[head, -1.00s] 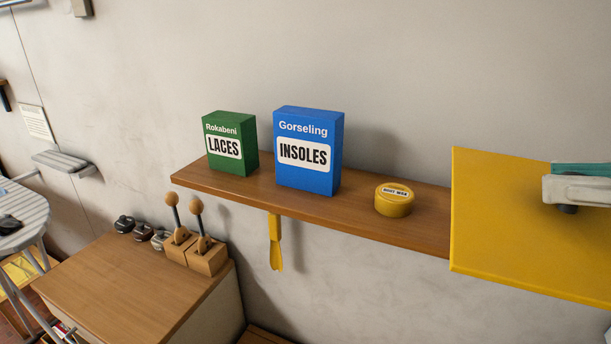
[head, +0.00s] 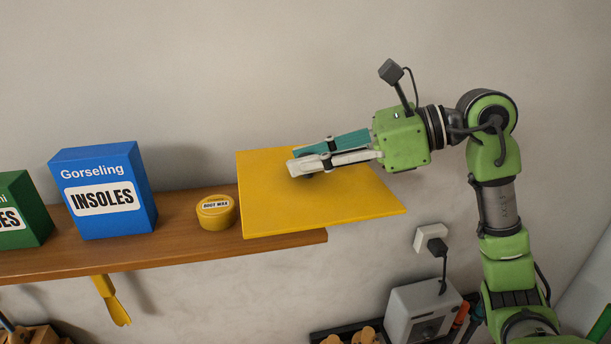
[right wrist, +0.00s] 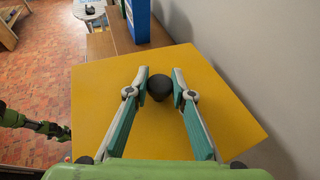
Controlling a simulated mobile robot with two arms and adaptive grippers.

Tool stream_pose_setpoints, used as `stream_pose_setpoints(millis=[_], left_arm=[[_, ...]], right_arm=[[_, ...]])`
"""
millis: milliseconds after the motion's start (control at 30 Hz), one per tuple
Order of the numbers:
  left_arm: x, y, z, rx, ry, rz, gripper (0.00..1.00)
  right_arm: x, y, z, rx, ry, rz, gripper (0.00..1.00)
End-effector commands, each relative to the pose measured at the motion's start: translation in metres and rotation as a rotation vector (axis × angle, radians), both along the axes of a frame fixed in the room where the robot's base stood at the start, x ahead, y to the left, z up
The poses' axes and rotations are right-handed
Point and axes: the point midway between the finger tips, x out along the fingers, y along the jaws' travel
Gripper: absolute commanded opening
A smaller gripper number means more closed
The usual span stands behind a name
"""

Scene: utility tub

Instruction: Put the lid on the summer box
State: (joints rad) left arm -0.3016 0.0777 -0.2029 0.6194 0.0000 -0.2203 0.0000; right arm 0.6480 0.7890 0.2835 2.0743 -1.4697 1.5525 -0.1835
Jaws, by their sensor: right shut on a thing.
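The lid (head: 310,205) is a flat yellow square panel with a dark round knob (right wrist: 158,88) on top. My right gripper (head: 300,168) is shut on that knob, its two fingers on either side of it in the right wrist view (right wrist: 162,92). The lid is roughly level at the right end of the wall shelf and overlaps it in the head view. Whether it touches the shelf I cannot tell. No box labelled summer shows; anything under the lid is hidden.
The brown wall shelf (head: 180,250) holds a round yellow boot wax tin (head: 216,211) close to the lid's left edge, a blue Insoles box (head: 103,192) and a green Laces box (head: 22,210). A plug in a socket (head: 432,238) and a grey appliance (head: 420,307) are below right.

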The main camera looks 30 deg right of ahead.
Motion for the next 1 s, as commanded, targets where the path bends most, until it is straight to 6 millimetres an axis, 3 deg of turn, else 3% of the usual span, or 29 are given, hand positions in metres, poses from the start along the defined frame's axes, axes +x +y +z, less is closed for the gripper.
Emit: stream_pose_setpoints(millis=[133, 400, 633, 1000], left_arm=[[0.002, 0.003, 0.010, 0.003, -0.003, 0.001, 0.00], [0.002, 0.004, 0.017, 0.004, -0.003, 0.002, 0.00], [0.003, 0.004, 0.035, 0.004, -0.003, 0.003, 0.00], [0.003, 0.003, 0.031, 0.004, -0.003, 0.003, 0.00]], right_arm=[[0.017, -0.007, -0.022, 0.005, 0.004, 0.000, 0.00], [0.032, -0.012, -0.042, 0.004, 0.002, 0.000, 0.00], [0.032, -0.012, -0.068, 0.004, 0.002, 0.001, 0.00], [0.032, -0.013, -0.075, -0.002, -0.002, -0.001, 0.00]])
